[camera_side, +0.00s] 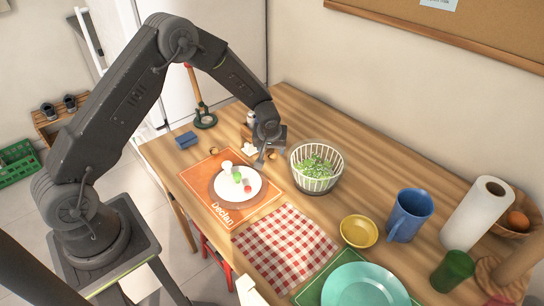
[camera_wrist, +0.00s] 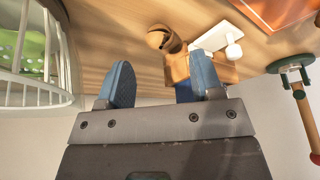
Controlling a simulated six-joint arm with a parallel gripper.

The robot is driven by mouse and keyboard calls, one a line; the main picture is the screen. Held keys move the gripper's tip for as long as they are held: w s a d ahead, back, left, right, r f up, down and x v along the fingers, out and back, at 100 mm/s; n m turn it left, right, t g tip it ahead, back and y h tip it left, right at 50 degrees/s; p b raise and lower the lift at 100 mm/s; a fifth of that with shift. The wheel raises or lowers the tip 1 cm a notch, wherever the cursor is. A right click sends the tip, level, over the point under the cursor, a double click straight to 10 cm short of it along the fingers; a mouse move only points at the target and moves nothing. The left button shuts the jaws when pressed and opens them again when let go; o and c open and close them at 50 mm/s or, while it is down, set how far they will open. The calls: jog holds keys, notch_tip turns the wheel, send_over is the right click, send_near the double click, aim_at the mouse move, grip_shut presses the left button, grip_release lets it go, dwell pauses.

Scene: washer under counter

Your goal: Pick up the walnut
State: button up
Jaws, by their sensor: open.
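My gripper (camera_side: 265,160) is low over the wooden table, between the plate and the white basket. In the wrist view its two blue fingers (camera_wrist: 162,82) stand apart with nothing clearly held between them. A small round brown thing, which looks like the walnut (camera_wrist: 157,37), lies on the table beyond the fingertips, close to a tan wooden block (camera_wrist: 178,68). The block appears partly behind the right finger. In the side view a small brown spot, perhaps the walnut (camera_side: 271,155), shows beside the fingers; the gripper partly hides this area.
A white basket of greens (camera_side: 297,172) stands close to the right of my gripper. A plate (camera_side: 225,193) with food lies on an orange mat (camera_side: 240,214). A white item (camera_side: 249,149) and a green-based stand (camera_side: 205,122) are behind. A checked cloth (camera_side: 285,245) lies in front.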

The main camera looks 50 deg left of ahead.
aim_at(272, 153)
jog(key=x, duration=0.5)
jog(key=shift+w, duration=0.1)
jog(key=c, duration=1)
